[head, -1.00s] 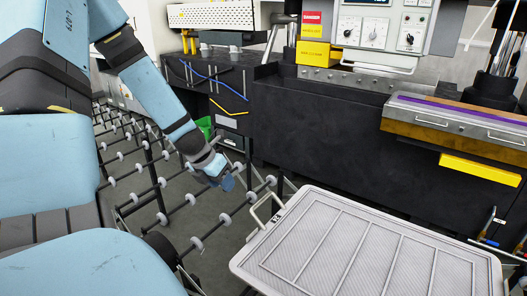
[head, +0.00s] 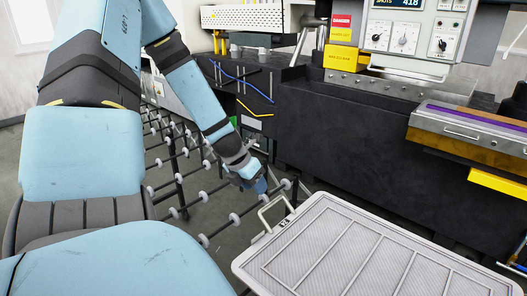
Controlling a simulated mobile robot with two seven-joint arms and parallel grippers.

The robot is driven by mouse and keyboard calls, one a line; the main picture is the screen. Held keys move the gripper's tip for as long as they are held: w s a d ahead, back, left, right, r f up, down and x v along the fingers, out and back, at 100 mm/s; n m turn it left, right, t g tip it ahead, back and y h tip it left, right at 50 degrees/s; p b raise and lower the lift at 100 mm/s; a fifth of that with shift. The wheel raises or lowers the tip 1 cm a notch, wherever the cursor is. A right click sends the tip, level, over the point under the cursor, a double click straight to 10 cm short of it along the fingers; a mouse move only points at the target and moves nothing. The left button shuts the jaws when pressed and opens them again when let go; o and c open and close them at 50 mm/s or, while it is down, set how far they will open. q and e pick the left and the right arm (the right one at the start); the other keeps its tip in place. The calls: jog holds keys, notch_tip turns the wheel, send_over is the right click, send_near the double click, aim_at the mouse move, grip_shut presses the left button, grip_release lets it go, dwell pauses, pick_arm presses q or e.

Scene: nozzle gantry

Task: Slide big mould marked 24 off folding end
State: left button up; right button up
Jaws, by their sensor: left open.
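The big mould (head: 365,262) is a flat, pale grey, ribbed slab with rounded corners at the lower right of the head view. Its near right part runs out of the picture. A pale handle (head: 264,217) stands out from its left end, beside a small dark tag that is too small to read now. My left gripper (head: 262,186) is open, pointing down just behind the handle in the picture. Its fingertips are small and partly hidden, and I cannot tell whether they touch the handle. My right gripper is not in view.
A roller conveyor (head: 205,196) with white wheels on dark rods lies left of the mould, under my left arm. A black machine front (head: 350,135) stands behind, with a control panel (head: 415,32) above. A metal-and-amber block (head: 468,135) sits at the right.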

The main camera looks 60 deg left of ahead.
pick_arm(q)
jog(key=b+x, duration=0.2)
jog(key=x, duration=1)
jog(key=shift+f, duration=0.2)
grip_shut()
dwell(1.0)
